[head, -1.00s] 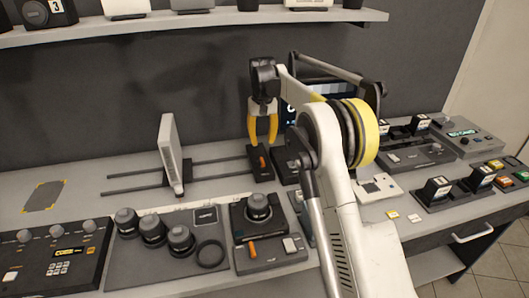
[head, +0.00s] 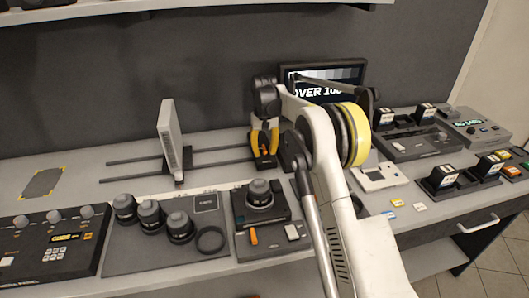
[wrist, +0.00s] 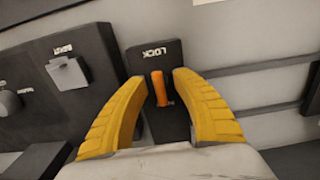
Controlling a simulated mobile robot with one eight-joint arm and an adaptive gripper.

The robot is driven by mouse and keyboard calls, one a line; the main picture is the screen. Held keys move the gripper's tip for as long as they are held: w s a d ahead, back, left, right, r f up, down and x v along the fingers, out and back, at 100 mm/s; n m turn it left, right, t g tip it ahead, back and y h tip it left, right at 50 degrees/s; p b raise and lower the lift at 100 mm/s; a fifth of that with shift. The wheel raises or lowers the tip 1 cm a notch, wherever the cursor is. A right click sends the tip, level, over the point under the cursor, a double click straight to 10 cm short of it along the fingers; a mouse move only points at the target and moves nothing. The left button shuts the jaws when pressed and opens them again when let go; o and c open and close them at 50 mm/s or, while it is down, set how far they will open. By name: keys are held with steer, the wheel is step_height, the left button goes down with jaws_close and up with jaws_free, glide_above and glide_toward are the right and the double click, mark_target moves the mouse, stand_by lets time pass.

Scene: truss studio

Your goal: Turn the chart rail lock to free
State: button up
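The chart rail lock is a dark block (wrist: 172,125) marked LOCK, with an orange lever (wrist: 160,88) on it, in the wrist view. The lever lies roughly along the block's length. My gripper (wrist: 160,76) is open, with one yellow finger on each side of the lever and a gap showing on both sides. In the head view my gripper (head: 265,148) is down at the lock, at the right end of the rails, and hides most of it. The white chart panel (head: 170,128) stands upright on the two dark rails (head: 220,152) to the left.
A control box with a black knob (head: 259,191) and an orange switch stands in front of the lock. Several round knobs (head: 150,214) are at front left. A screen (head: 322,85) stands behind my arm. Bare bench lies around the rails.

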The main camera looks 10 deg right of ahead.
jaws_close()
steer(key=shift+n, duration=0.3)
steer(key=n+p, duration=0.2)
steer(key=n, duration=0.1)
steer(key=shift+r, duration=0.1)
steer(key=n+p, duration=0.1)
steer(key=n, duration=0.4)
steer(key=shift+p, duration=0.3)
steer(key=n+p, duration=0.1)
steer(key=n, duration=0.8)
steer(key=shift+p, duration=0.3)
steer(key=shift+n, duration=0.3)
